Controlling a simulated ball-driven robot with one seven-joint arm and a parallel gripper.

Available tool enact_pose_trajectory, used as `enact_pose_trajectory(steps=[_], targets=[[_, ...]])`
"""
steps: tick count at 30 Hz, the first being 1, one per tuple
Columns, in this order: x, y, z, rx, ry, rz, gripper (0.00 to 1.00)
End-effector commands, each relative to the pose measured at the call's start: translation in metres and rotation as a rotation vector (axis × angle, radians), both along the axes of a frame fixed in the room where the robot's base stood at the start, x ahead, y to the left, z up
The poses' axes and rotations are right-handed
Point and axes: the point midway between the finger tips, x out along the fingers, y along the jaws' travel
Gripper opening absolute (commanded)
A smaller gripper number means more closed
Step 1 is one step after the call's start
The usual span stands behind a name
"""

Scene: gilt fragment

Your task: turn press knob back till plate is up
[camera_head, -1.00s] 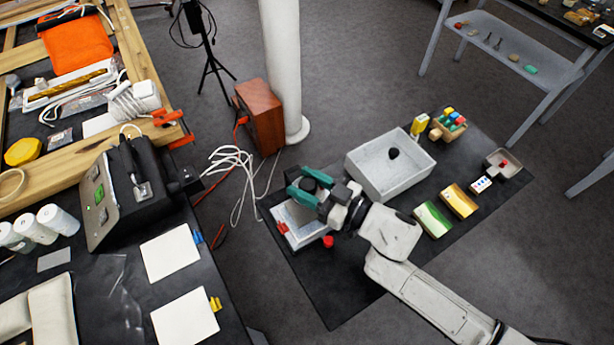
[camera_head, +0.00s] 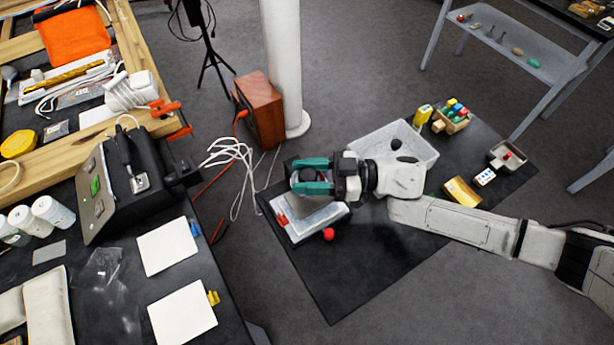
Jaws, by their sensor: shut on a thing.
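The press (camera_head: 318,222) is a low pale grey and white unit with a flat plate, lying on the black mat. Its dark round knob (camera_head: 307,174) is at the upper side of the press. My gripper (camera_head: 299,176) has its two teal fingers shut on the knob, one on each side, pointing left. A red ball-like part (camera_head: 328,234) is at the press's lower right, and a red part (camera_head: 282,220) is at its left. My gripper hides part of the knob and the upper side of the press. The plate's height is hard to tell.
A yellow block (camera_head: 462,191), a small tray (camera_head: 507,156) and a wooden block holder (camera_head: 452,120) are on the mat (camera_head: 350,285). The mat's lower part is clear.

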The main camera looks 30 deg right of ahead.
Motion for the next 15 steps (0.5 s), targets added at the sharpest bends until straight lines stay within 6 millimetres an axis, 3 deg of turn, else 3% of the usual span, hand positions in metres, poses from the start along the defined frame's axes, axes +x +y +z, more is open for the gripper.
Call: enact_pose_trajectory(steps=[15], targets=[[-0.0001, -0.0008, -0.0026, -0.005, 0.004, 0.077, 0.16]])
